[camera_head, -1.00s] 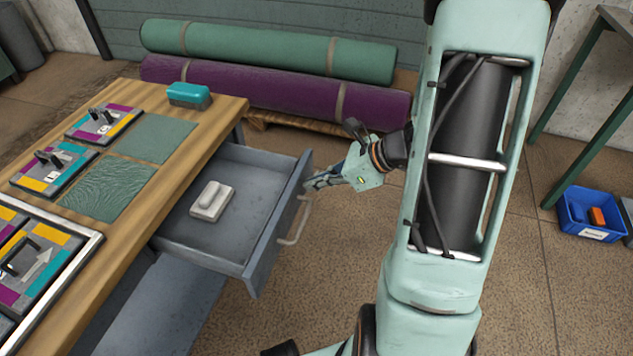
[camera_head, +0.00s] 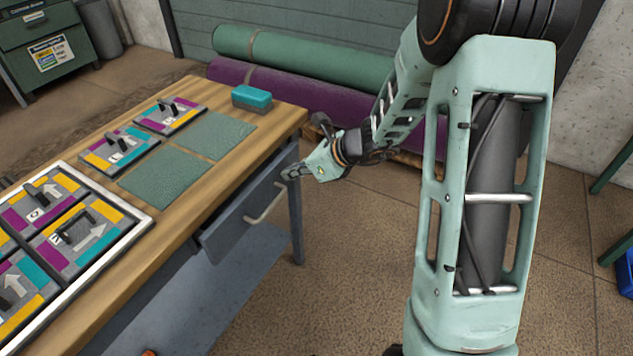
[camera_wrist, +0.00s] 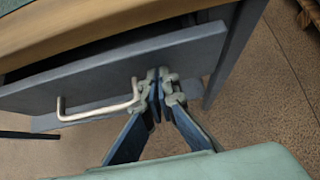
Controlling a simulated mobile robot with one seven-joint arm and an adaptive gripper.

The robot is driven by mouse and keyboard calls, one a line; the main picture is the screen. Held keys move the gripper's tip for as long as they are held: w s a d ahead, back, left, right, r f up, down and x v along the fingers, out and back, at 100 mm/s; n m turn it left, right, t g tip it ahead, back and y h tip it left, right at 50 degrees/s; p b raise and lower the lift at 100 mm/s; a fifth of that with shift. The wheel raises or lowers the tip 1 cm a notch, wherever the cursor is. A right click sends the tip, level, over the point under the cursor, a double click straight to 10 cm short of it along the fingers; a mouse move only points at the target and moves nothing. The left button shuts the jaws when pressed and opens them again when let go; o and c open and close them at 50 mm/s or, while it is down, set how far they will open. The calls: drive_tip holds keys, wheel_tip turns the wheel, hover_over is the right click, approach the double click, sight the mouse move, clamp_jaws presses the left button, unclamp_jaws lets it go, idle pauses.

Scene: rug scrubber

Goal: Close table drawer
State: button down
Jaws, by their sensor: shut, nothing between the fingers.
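My gripper (camera_head: 290,172) is shut and empty. In the wrist view its fingertips (camera_wrist: 160,88) are at the drawer front, just right of the handle, and appear to touch the panel. The drawer's inside is hidden.
On the tabletop are patterned sample boards (camera_head: 120,150), green mats (camera_head: 160,180) and a teal-topped block (camera_head: 251,98). Rolled rugs, green (camera_head: 300,58) and purple (camera_head: 290,88), lie behind the table. A blue bin (camera_head: 626,270) is at the right edge. The floor before the drawer is clear.

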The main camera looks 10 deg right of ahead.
sight(281, 161)
drive_tip(key=w+a, duration=0.2)
drive_tip(key=a, duration=0.1)
drive_tip(key=shift+w+a, duration=0.3)
drive_tip(key=shift+w+a+r, duration=0.1)
drive_tip(key=shift+w+a, duration=0.05)
drive_tip(key=shift+a, duration=0.05)
drive_tip(key=shift+r, duration=0.1)
